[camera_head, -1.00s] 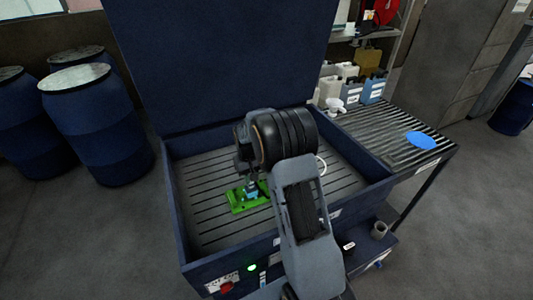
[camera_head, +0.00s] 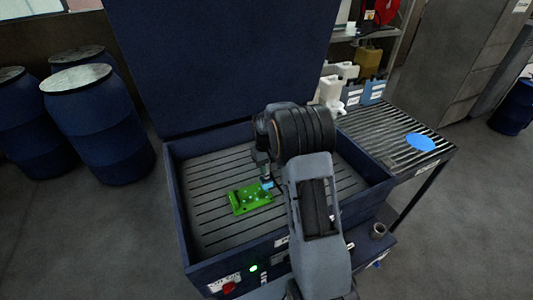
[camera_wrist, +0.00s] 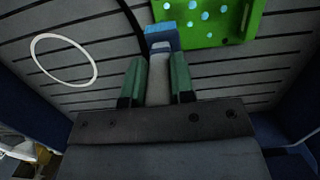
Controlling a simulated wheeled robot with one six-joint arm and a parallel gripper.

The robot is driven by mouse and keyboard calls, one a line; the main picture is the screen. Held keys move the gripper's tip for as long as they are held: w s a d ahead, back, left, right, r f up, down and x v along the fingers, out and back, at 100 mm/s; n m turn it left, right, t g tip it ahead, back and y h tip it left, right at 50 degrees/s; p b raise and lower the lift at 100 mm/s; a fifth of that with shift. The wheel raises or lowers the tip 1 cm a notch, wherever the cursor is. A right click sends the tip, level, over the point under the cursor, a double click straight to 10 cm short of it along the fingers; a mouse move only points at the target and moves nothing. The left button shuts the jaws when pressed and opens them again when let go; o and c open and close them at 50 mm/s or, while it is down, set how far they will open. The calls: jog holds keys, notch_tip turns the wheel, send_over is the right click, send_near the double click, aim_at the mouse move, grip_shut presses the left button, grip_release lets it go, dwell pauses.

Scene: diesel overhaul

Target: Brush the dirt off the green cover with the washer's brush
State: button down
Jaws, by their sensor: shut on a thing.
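The green cover (camera_head: 245,199) lies flat on the slatted floor of the blue washer basin (camera_head: 186,236). Its top shows several pale spots in the wrist view (camera_wrist: 200,22). My gripper (camera_wrist: 159,85) is shut on the brush (camera_wrist: 161,40), which has a grey handle and a blue head. The brush head (camera_head: 267,184) is at the cover's right edge in the head view. In the wrist view it is at the cover's lower left corner; I cannot tell whether they touch. My arm hides part of the basin's right side.
A white ring (camera_wrist: 64,61) lies on the slats. The basin's raised lid (camera_head: 225,60) stands behind. Blue drums (camera_head: 97,125) stand at the left. The slats left of the cover are clear.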

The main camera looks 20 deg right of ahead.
jog(key=shift+r+p, duration=1.2)
jog(key=shift+r, duration=1.05)
